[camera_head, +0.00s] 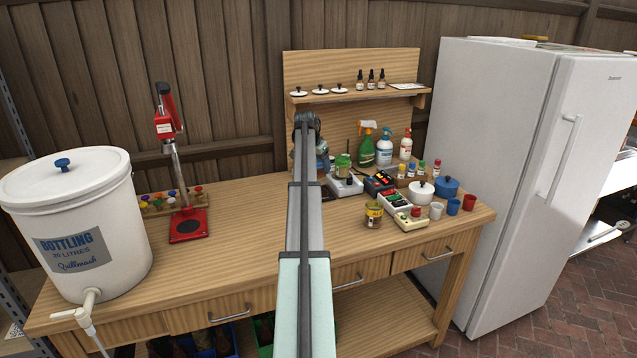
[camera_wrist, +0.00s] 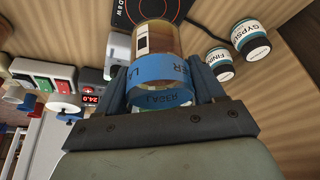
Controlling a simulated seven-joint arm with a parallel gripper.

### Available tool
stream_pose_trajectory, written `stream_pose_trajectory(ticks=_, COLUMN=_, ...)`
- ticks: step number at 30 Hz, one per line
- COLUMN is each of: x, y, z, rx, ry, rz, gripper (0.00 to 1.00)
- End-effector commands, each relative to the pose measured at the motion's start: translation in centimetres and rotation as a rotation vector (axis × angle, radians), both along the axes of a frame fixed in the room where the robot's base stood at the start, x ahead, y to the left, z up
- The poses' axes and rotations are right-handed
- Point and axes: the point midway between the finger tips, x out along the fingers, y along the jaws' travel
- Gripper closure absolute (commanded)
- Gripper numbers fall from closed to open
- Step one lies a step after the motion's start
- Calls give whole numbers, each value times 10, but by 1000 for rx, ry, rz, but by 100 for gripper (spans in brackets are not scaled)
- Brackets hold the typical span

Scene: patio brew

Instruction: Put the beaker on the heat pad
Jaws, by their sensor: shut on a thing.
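My gripper (camera_wrist: 165,85) is shut on a clear beaker (camera_wrist: 160,42) with amber-brown showing through it and a blue band lettered "LAGER". The fingers lie on either side of the band. In the head view my arm hides most of the gripper, and a bit of blue shows beside its end. The heat pad (camera_wrist: 128,12), a black plate with an orange-red ring, lies just beyond the beaker at the top of the wrist view, partly cut off. The gap between beaker and pad cannot be judged. In the head view the pad is largely hidden.
Two labelled jars (camera_wrist: 242,36) (camera_wrist: 218,64) stand right of the beaker in the wrist view. A white device (camera_head: 345,186), a switch box (camera_head: 394,203), an amber jar (camera_head: 374,215) and spray bottles (camera_head: 384,150) crowd the bench's right. The bench middle (camera_head: 245,225) is clear.

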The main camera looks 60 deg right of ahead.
Motion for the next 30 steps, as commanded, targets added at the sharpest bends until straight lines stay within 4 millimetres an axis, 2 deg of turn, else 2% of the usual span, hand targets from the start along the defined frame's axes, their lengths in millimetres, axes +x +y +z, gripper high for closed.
stream_pose_trajectory(ticks=3, x=0, y=1, z=-19, rx=0, ry=1, rz=0, gripper=71)
stream_pose_trajectory(ticks=11, x=0, y=0, z=-37, rx=0, ry=0, rz=0, gripper=71)
stream_pose_trajectory(ticks=18, x=0, y=0, z=-64, rx=0, ry=1, rz=0, gripper=71)
stream_pose_trajectory(ticks=30, x=0, y=0, z=-68, rx=0, ry=0, rz=1, gripper=71)
